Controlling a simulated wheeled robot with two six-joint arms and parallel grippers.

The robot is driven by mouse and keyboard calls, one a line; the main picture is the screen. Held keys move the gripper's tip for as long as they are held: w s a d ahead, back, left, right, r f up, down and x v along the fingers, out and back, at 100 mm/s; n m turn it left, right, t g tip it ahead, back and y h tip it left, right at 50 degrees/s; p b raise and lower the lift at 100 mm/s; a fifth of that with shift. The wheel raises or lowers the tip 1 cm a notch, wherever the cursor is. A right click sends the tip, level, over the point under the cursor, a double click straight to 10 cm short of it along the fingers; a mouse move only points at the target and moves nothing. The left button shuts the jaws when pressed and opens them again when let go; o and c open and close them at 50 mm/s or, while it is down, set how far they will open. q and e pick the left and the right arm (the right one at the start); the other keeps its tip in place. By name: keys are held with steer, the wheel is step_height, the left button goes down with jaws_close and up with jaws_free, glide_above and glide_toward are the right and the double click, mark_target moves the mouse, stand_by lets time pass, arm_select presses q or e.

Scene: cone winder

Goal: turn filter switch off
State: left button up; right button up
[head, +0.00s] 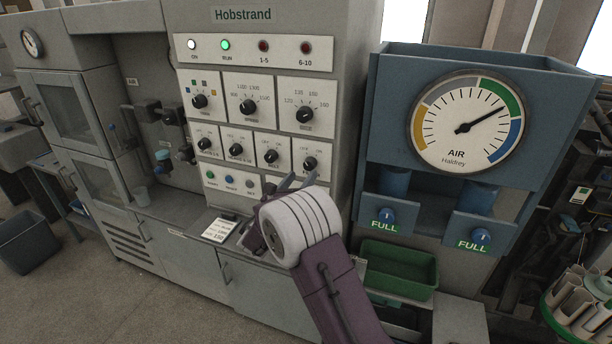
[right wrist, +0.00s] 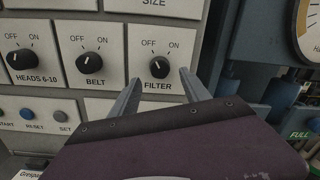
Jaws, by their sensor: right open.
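The filter switch (head: 310,163) is a black round knob on a white plate, the rightmost of the lower row of knobs on the grey panel. In the right wrist view the filter switch (right wrist: 159,67) sits under the words OFF and ON. Its pale pointer mark is small, and I cannot tell surely which word it points to. My right gripper (head: 300,180) is open just below and in front of the knob. In the right wrist view its two fingers (right wrist: 160,76) stand apart on either side below the knob, with nothing between them. My left gripper is not in view.
The belt knob (right wrist: 90,63) is close on the left. Several buttons (head: 231,183) sit below the knobs. A blue air gauge box (head: 390,100) stands to the right, with a green bin (head: 400,265) beneath. A printed card (head: 218,230) lies on the ledge.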

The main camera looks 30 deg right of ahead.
steer(key=v, duration=0.4)
steer(key=shift+s+a+b, duration=0.1)
steer(key=shift+b, duration=0.3)
